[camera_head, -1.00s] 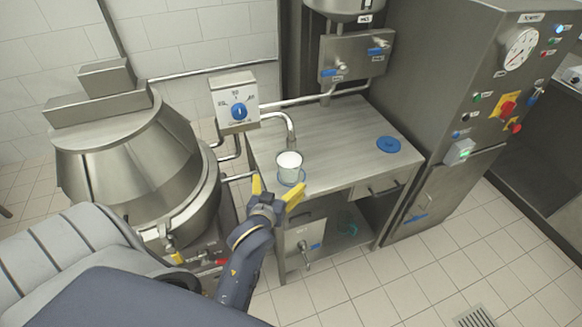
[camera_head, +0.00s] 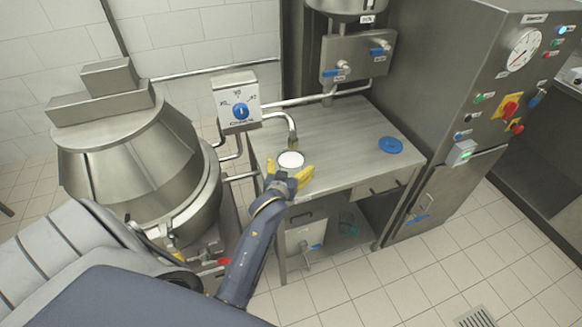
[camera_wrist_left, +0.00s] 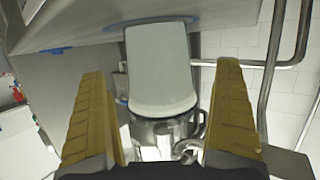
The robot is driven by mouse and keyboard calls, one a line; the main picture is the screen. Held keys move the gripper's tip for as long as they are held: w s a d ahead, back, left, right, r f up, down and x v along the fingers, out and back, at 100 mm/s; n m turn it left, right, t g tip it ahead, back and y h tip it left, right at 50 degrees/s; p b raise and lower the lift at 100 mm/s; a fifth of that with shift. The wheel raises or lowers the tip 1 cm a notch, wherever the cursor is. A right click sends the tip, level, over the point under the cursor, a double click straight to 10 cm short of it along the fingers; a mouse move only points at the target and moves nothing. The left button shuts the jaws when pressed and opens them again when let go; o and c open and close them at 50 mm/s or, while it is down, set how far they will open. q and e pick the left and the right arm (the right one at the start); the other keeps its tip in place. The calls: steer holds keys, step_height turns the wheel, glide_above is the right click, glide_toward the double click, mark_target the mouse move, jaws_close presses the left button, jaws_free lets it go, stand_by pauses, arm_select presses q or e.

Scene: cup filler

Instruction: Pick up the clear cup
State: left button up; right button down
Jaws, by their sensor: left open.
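The clear cup (camera_head: 291,160) with white contents stands near the front left edge of the steel table (camera_head: 345,150), below the bent spout. It also shows in the left wrist view (camera_wrist_left: 160,70), upside down there, between and beyond the two yellow fingers. My left gripper (camera_head: 289,178) is open, with its yellow fingers spread at the near side of the cup. In the left wrist view the left gripper (camera_wrist_left: 162,120) has a gap between each finger and the cup. The cup's lower part is hidden by the gripper in the head view. My right gripper is not in view.
A blue lid-like disc (camera_head: 390,145) lies on the table's right side. A dispenser box with a blue knob (camera_head: 240,110) and the spout (camera_head: 292,130) stand just behind the cup. A large steel kettle (camera_head: 140,170) is at left, a control cabinet (camera_head: 480,100) at right.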

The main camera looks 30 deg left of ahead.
arm_select(q)
steer(key=shift+x, duration=0.75)
steer(key=shift+c, duration=0.6)
steer(key=c, duration=1.5)
steer(key=shift+c, duration=0.4)
steer(key=shift+r, duration=0.15)
